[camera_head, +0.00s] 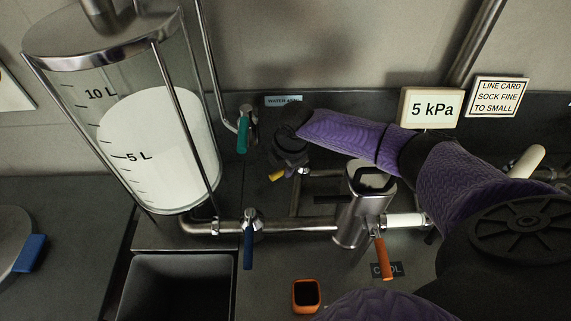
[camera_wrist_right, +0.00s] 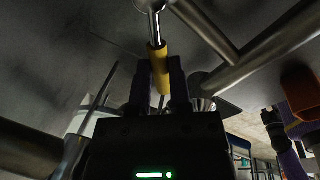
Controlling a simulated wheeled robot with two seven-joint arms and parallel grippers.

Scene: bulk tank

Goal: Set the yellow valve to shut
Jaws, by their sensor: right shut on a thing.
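The yellow valve's handle (camera_head: 278,175) sticks out to the left from under my right gripper in the head view, low behind the main pipe. Its metal body (camera_head: 303,171) shows just right of it. My right gripper (camera_head: 287,164) reaches over it from the right and hides part of the handle. In the right wrist view, the yellow handle (camera_wrist_right: 160,66) lies between the two dark fingers of the gripper (camera_wrist_right: 162,88), which is shut on it. A metal stem (camera_wrist_right: 155,25) runs from the handle to a round joint at the top. My left gripper is out of view.
A clear tank (camera_head: 150,130) with white contents stands at left, above a grey bin (camera_head: 180,290). Nearby are a teal-handled valve (camera_head: 242,132), a blue-handled valve (camera_head: 249,240), an orange-handled valve (camera_head: 381,257) and a metal cylinder (camera_head: 352,220). A 5 kPa sign (camera_head: 431,109) stands behind my arm.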

